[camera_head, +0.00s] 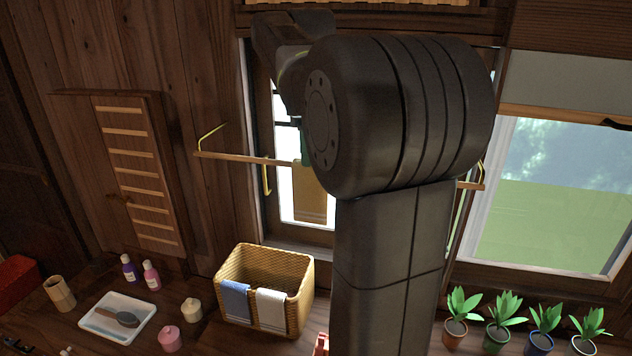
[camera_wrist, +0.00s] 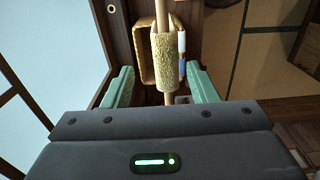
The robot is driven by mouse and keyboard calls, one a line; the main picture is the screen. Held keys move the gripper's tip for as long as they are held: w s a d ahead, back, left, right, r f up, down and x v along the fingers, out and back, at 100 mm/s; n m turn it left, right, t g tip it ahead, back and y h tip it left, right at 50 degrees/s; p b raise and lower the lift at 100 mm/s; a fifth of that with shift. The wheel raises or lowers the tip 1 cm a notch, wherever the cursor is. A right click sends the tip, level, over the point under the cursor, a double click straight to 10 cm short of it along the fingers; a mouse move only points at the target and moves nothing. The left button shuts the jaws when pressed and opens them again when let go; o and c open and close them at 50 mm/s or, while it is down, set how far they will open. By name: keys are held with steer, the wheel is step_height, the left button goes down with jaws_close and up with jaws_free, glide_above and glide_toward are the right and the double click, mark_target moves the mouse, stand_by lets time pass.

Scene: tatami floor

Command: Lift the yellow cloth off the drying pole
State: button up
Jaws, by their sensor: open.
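The yellow cloth (camera_wrist: 178,62) hangs over the wooden drying pole (camera_wrist: 163,15) in the wrist view, lying ahead of and between my fingertips. In the head view the cloth (camera_head: 311,197) hangs below the pole (camera_head: 240,158), partly hidden by my arm. My gripper (camera_wrist: 161,72) is open, with one green finger on each side of the cloth and pole. I see a gap on both sides; whether the cloth is fully between the fingers in depth is unclear. In the head view my arm hides most of the gripper.
A wicker basket (camera_head: 279,261) with a blue cloth (camera_head: 235,302) and a white cloth (camera_head: 271,309) over its rim stands below the pole. Windows are close behind it. Bottles, jars and a tray (camera_head: 117,317) stand at left; potted plants (camera_head: 498,320) stand at right.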

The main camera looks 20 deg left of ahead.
mark_target(311, 181)
step_height(311, 181, down, 2)
steer(key=shift+f, duration=0.1)
steer(key=shift+s+a+f, duration=0.1)
steer(key=shift+s+f, duration=0.05)
steer(key=shift+f, duration=0.2)
steer(key=f, duration=0.2)
steer(key=f+p, duration=0.1)
steer(key=f, duration=0.1)
steer(key=shift+s, duration=0.3)
steer(key=shift+f, duration=0.45)
steer(key=c, duration=1)
